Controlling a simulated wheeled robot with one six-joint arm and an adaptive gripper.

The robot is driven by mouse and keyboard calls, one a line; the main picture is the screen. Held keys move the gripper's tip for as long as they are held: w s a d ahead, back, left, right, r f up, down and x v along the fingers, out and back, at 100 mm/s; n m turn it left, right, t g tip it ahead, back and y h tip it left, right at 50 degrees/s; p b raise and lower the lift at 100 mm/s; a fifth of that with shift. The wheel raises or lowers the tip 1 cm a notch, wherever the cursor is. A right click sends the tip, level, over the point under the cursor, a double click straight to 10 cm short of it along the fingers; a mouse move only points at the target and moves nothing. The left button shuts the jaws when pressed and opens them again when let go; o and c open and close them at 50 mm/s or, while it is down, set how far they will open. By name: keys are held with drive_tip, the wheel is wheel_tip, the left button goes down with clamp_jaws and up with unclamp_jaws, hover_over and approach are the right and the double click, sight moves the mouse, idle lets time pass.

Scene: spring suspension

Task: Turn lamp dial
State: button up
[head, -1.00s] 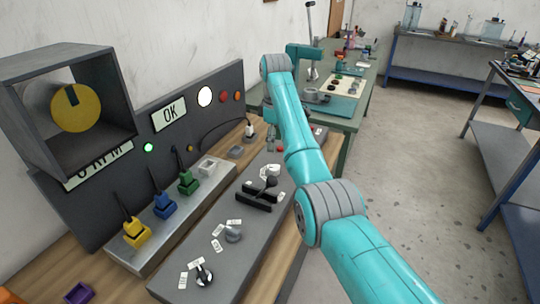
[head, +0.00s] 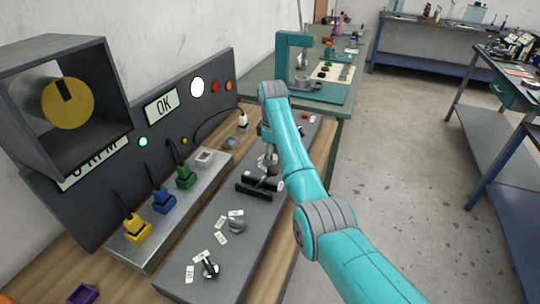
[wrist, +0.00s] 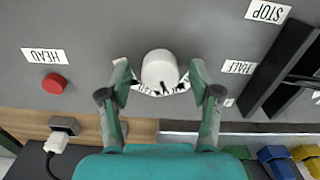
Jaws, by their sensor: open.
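A round white dial (wrist: 160,68) sits on the grey panel in the wrist view, with a white label partly hidden at its lower side. I take it for the lamp dial; its print is not readable. My gripper (wrist: 160,75) is open, with one finger on each side of the dial and a visible gap at both sides. I cannot tell how high the fingertips are above the panel. In the head view my gripper (head: 267,160) is over the far part of the panel, and the arm largely hides that spot.
A black slotted lever (head: 258,187) stands close to my gripper. A red button (wrist: 54,83) is left of the dial in the wrist view. A grey knob (head: 237,226) and a black-and-white knob (head: 210,268) are nearer. Coloured plugs (head: 163,200) line the metal strip.

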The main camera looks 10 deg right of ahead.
drive_tip(key=c, duration=1.1)
drive_tip(key=shift+c, duration=0.2)
drive_tip(key=shift+m, duration=0.3)
drive_tip(key=m, duration=0.3)
drive_tip(key=shift+m, duration=2.5)
drive_tip(key=o, duration=1.1)
